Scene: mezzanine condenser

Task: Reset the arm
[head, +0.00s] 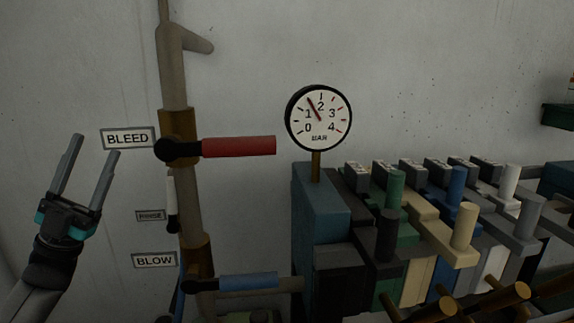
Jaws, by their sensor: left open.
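My left gripper (93,167) is at the left of the head view, pointing up. Its two grey fingers are apart with nothing between them. It is left of the vertical pipe (190,107) and apart from it, near the BLEED sign (128,138). A red lever (239,146) on a black pivot points right, level, from a brass valve on the pipe. A blue lever (249,282) lower down also points right, nearly level. My right gripper is not in view.
A round gauge (318,118) marked BAR stands on a brass stem, its needle between 1 and 2. A row of coloured blocks with upright handles (463,226) fills the lower right. Signs BLOW (154,261) and a smaller one (151,215) hang left of the pipe.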

